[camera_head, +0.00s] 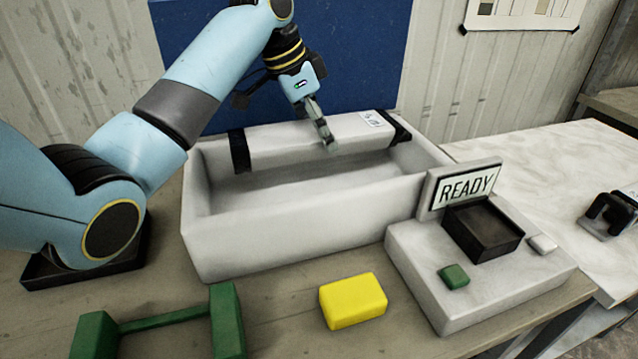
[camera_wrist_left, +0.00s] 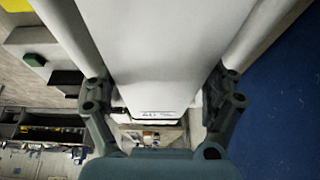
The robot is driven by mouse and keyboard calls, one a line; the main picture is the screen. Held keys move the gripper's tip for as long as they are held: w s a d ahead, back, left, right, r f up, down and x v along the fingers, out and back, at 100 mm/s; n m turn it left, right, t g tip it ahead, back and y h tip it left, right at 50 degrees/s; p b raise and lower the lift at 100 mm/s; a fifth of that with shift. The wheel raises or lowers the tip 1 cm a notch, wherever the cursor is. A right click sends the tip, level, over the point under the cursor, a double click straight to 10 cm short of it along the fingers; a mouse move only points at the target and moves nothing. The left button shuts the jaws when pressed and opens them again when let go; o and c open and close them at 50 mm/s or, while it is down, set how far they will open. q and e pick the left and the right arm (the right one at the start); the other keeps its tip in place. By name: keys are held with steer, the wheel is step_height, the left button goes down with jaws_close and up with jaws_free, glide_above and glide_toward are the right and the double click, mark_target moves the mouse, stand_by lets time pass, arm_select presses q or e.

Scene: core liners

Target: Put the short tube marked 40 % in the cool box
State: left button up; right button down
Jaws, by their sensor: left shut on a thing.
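The short tube (camera_head: 290,145) is white with black end caps and a small label near its right end. In the left wrist view the tube (camera_wrist_left: 165,50) fills the middle, and its label seems to read 40. My left gripper (camera_head: 328,142) is shut on the tube near its middle, from above. The tube lies lengthwise within the outline of the open white cool box (camera_head: 300,232), along its back side. I cannot tell whether it rests on the box or hangs just above its floor. My right gripper is not in view.
A white device (camera_head: 475,285) with a READY sign (camera_head: 467,188), black tray and green button stands right of the box. A yellow block (camera_head: 353,301) and a green cradle (camera_head: 160,322) are in front. A black holder (camera_head: 607,212) sits on the pale right table (camera_head: 560,165).

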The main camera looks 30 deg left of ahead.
mark_target(295, 131)
arm_select(q)
step_height(295, 131, down, 10)
steer(key=shift+w+a, duration=0.1)
steer(key=shift+w, duration=0.05)
stand_by(0.4)
steer(key=shift+f, duration=0.1)
steer(key=o, duration=1.5)
steer(key=v, duration=1.2)
